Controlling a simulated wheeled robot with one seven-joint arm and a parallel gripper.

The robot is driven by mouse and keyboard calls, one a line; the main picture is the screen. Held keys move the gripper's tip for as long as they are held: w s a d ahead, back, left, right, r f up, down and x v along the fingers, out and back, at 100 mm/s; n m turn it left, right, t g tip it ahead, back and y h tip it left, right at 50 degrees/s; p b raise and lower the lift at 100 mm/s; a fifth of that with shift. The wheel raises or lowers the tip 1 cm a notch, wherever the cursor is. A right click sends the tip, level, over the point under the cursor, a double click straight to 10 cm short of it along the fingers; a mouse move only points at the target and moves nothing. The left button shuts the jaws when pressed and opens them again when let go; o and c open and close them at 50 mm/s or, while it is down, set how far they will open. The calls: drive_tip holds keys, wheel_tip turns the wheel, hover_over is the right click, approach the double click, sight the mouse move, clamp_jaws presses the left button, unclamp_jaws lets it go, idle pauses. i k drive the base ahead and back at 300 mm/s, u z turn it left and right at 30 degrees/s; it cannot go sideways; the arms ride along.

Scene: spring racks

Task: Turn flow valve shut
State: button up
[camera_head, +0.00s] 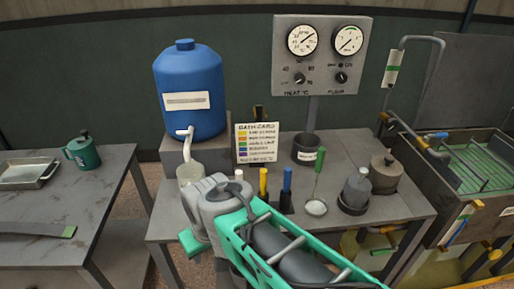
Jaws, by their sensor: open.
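A grey control panel (325,62) stands on a post at the back of the middle bench. Its lower right knob (341,77) is small, dark and round, with a label beneath that seems to read FLOW. Its exact setting is too small to read. A similar knob (299,79) on the left is labelled HEAT. A dial gauge sits above each knob. My grey and teal arm reaches in from the bottom. My gripper (196,232) is open, low at the bench's front left, far from the panel and touching neither knob. Its fingers are mostly hidden by my arm.
A blue drum (190,92) with a white spout stands at the bench's left. A bath card (257,143), dark pot (307,149), ladle (316,206), bottle (356,187) and lidded pot (385,174) crowd the bench. A pipe and tank (460,215) stand right.

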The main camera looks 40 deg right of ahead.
sight(391, 124)
drive_tip(key=z, duration=0.55)
drive_tip(key=k, duration=1.25)
drive_tip(key=z, duration=0.7)
drive_tip(key=i, duration=0.65)
drive_tip(key=z, duration=2)
drive_tip(key=i, duration=1.1)
drive_tip(key=u, duration=3.7)
